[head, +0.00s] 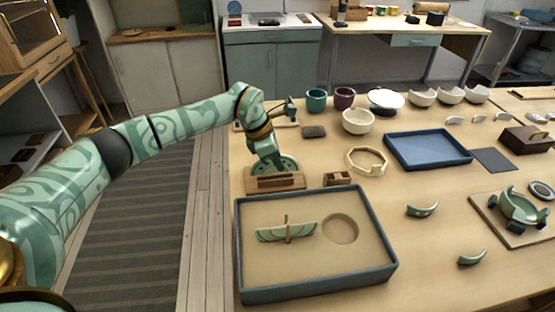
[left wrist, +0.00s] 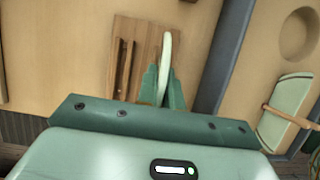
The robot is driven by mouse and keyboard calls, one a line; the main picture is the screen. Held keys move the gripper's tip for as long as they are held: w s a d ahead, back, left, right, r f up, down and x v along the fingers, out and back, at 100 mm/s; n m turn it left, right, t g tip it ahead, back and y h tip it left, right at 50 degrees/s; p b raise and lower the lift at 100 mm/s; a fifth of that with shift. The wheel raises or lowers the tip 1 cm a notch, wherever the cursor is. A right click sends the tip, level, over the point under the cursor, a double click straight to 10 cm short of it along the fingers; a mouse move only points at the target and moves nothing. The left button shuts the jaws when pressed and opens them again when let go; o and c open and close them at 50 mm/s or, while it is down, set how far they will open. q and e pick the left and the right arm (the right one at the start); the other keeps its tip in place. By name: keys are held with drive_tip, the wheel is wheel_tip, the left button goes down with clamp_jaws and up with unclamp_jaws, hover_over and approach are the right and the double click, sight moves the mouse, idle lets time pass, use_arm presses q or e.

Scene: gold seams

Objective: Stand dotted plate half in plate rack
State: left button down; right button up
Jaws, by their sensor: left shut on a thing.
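My left gripper (head: 276,160) is shut on a green plate half (head: 289,163) at the wooden plate rack (head: 274,182). In the left wrist view my fingers (left wrist: 162,92) pinch this plate half (left wrist: 166,55), seen edge-on as a pale strip. It stands upright over the right part of the rack (left wrist: 146,42), roughly in line with its slots. A dark slot to its left is empty. I cannot tell whether its lower edge is inside a slot. Its dots are too small to make out. My right gripper is not in view.
A blue-grey sand tray (head: 316,287) lies in front of the rack, with another plate half (head: 287,232) and a round hollow. A small wooden block (head: 337,178) is right of the rack. A gold-seamed ring (head: 366,161), blue tray (head: 428,150) and loose shards (head: 422,210) lie further right.

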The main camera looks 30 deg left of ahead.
sight(278, 173)
use_arm(q)
drive_tip(key=shift+f, duration=0.25)
idle(0.4)
drive_tip(key=shift+r+p, duration=0.1)
drive_tip(key=shift+p, duration=0.2)
drive_tip(key=shift+f, duration=0.4)
idle(0.4)
drive_tip(key=shift+p, duration=0.4)
idle(1.1)
drive_tip(key=shift+f, duration=1)
idle(1.0)
idle(0.5)
drive_tip(key=c, duration=1)
unclamp_jaws()
drive_tip(key=shift+r, duration=0.1)
